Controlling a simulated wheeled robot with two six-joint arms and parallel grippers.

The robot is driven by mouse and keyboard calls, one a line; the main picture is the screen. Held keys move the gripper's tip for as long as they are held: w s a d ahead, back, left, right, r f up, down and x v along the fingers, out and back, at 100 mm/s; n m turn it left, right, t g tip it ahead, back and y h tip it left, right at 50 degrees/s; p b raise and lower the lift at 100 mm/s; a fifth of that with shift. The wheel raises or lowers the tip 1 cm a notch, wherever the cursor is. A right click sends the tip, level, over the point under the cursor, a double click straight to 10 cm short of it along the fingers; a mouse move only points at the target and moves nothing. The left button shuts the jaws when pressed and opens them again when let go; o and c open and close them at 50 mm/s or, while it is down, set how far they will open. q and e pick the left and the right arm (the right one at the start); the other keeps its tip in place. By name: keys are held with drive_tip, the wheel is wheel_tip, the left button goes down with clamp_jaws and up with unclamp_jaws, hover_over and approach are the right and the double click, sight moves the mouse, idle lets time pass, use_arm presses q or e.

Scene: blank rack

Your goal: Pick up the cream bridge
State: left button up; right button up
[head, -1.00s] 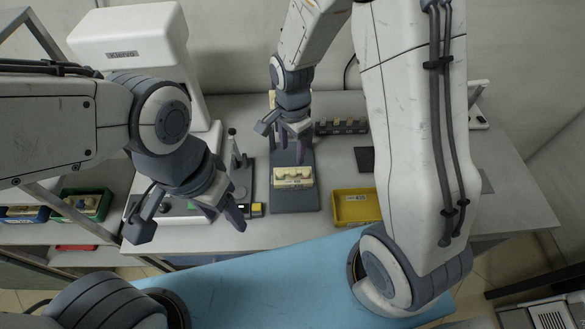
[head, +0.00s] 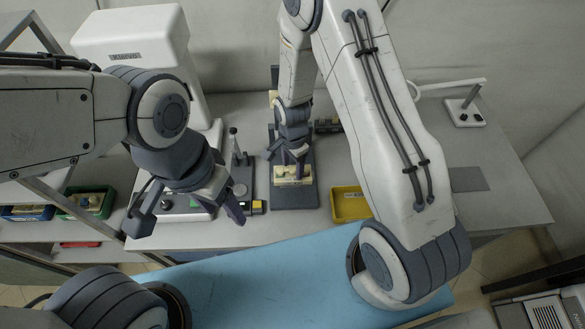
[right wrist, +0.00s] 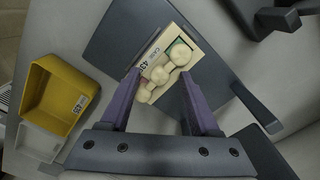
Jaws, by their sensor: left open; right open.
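The cream bridge (right wrist: 165,71), a short row of rounded teeth, lies on a pale case block (right wrist: 172,32) with a printed label. In the head view the pale block (head: 293,181) sits on a dark grey board, partly covered by my right gripper (head: 288,158). In the right wrist view my right gripper (right wrist: 160,80) is open, its purple fingers on either side of the bridge. I cannot tell whether they touch it. My left gripper (head: 190,218) is open and empty at the left, over the table's front area.
A yellow bin (head: 350,205) stands right of the board (head: 295,198); it also shows in the right wrist view (right wrist: 38,85). A device with a post (head: 240,170) is on the left. Green (head: 88,203) and blue bins sit on the left shelf. The right tabletop is mostly free.

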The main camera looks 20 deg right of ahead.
clamp_jaws()
drive_tip(key=shift+r, duration=0.1)
